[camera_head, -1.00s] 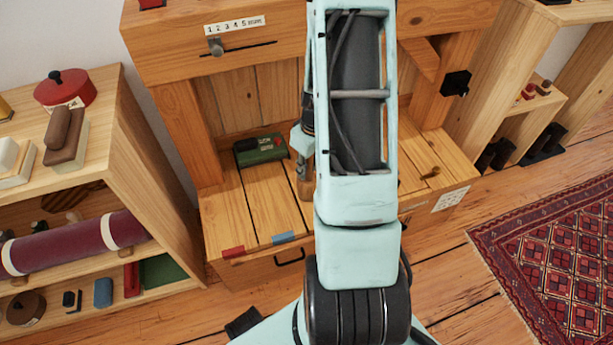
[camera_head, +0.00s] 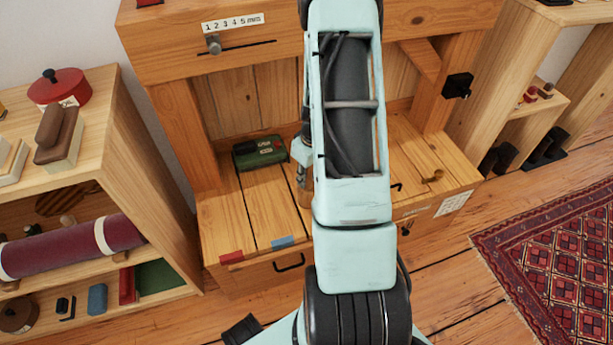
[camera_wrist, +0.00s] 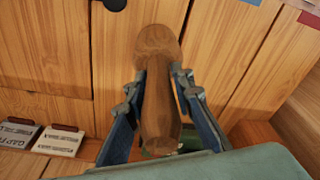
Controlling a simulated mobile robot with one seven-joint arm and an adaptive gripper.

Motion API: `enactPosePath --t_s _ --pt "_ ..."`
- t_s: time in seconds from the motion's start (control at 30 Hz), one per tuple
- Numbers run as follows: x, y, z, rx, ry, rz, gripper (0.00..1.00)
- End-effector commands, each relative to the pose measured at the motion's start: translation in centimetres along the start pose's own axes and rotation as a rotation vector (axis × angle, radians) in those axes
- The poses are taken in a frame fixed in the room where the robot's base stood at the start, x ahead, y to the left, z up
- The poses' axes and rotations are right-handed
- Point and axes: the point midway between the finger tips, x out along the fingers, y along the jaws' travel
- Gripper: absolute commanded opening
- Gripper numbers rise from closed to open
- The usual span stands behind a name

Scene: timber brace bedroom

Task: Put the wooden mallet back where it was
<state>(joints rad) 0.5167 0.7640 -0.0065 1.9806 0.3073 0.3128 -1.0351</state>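The wooden mallet (camera_wrist: 158,48) lies between the two fingers of my gripper (camera_wrist: 160,75) in the wrist view. Its rounded brown end is beyond the fingertips and a narrower part runs back between the fingers. The fingers look closed against its sides. In the head view a brown piece of the mallet (camera_head: 304,190) shows beside my arm, over the bench top (camera_head: 232,214); my arm hides the rest. I cannot tell whether the mallet touches the boards.
A green box (camera_head: 259,152) stands at the back left of the bench. Red (camera_head: 231,257) and blue (camera_head: 283,242) marks sit on its front edge. A brass-coloured hook (camera_head: 433,177) lies on the right. Two labelled blocks (camera_wrist: 58,140) show in the wrist view. A shelf (camera_head: 150,170) stands left.

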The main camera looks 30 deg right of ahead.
Motion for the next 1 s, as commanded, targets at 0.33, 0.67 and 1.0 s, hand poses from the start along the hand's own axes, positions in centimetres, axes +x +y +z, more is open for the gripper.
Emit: enactPosePath --t_s 0.33,0.67,1.0 --pt "0.0 0.0 0.0 0.0 0.0 0.0 0.38" --pt "-3.8 0.0 -0.1 -0.001 0.002 0.002 0.38" --pt "-10.6 0.0 -0.1 0.001 0.001 0.001 0.38"
